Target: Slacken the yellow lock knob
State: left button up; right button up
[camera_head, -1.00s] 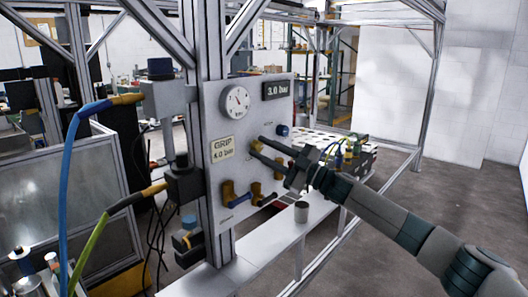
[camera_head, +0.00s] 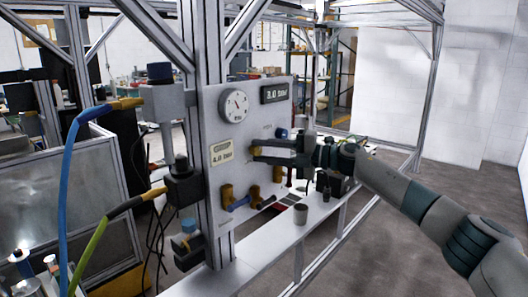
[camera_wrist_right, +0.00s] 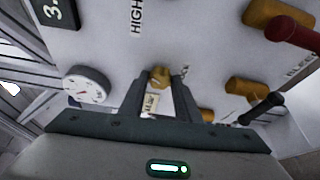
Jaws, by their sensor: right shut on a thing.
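The yellow lock knob (camera_wrist_right: 160,77) sits on the light grey panel and shows between my fingertips in the right wrist view. In the head view only a small yellow part of it (camera_head: 256,151) shows at the ends of the fingers. My right gripper (camera_head: 262,156) reaches in from the right and is shut on the knob; its two fingers also show in the right wrist view (camera_wrist_right: 160,88), one on each side. My left gripper is in neither view.
The panel (camera_head: 213,120) carries a round gauge (camera_head: 234,105), a display (camera_head: 274,93) reading 3.0 bar, a 4.0 bar label (camera_head: 221,152), and a blue knob (camera_head: 282,133). Yellow fittings (camera_head: 228,196) sit below. A grey cup (camera_head: 300,213) stands on the bench. Frame posts flank the panel.

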jog(key=shift+r+n+h, duration=0.1)
jog(key=shift+n+h, duration=0.5)
jog(key=shift+n, duration=0.6)
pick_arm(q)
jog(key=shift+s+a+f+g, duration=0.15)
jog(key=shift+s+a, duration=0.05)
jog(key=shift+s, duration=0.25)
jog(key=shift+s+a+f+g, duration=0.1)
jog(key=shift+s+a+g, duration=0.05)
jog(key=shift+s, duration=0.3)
pick_arm(e)
jog(key=shift+n+h, duration=0.6)
jog(key=shift+n, duration=0.7)
jog(key=o, duration=1)
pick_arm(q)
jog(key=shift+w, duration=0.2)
pick_arm(e)
jog(key=shift+o, duration=0.2)
jog(key=shift+r, duration=0.1)
